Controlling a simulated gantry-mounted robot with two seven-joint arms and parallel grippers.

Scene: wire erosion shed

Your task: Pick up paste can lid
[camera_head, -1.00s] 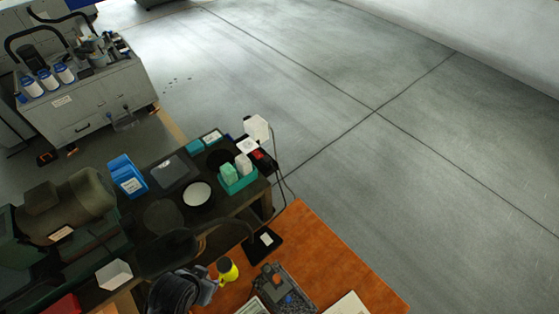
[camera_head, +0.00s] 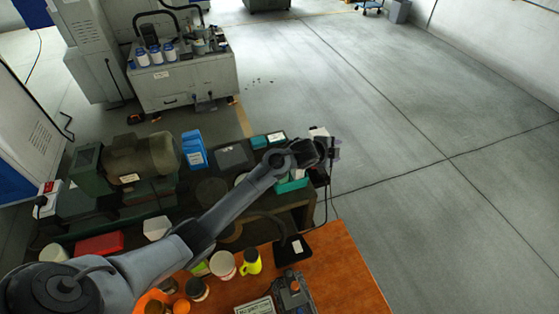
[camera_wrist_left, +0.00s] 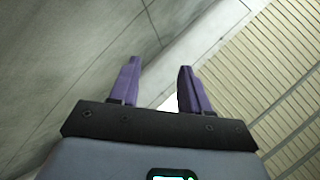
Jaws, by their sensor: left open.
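My left arm reaches up and right across the head view, and my left gripper (camera_head: 334,150) hangs beyond the far right end of the dark bench. In the left wrist view its two purple fingers (camera_wrist_left: 157,82) are apart with nothing between them. I cannot pick out the paste can lid for certain. A wide cream-topped can (camera_head: 223,264) and a dark-sided jar (camera_head: 197,289) stand on the orange table, below my forearm. A small orange round piece (camera_head: 181,306) lies near the bottom edge. My right gripper is not in view.
The orange table (camera_head: 345,270) also carries a yellow bottle (camera_head: 251,262) and a grey control box (camera_head: 292,292). Open floor lies to the right.

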